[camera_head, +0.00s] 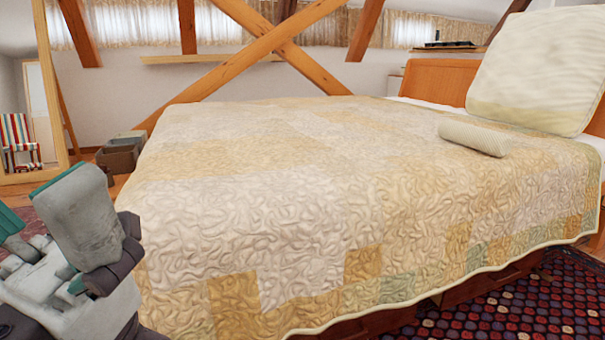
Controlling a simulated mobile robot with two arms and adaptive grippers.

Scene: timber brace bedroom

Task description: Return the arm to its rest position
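Part of my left arm shows at the lower left of the head view, with pale grey links, dark joints and teal trim. It is folded up close to the near left corner of the bed (300,210). I cannot make out the fingertips of my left gripper in this view. My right arm and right gripper do not show.
A quilt covers the bed. A small bolster (474,138) lies on it, and a large pillow (538,72) leans at the headboard (440,80). A patterned rug (535,305) lies at the lower right. Crossed timber braces (275,42) stand behind.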

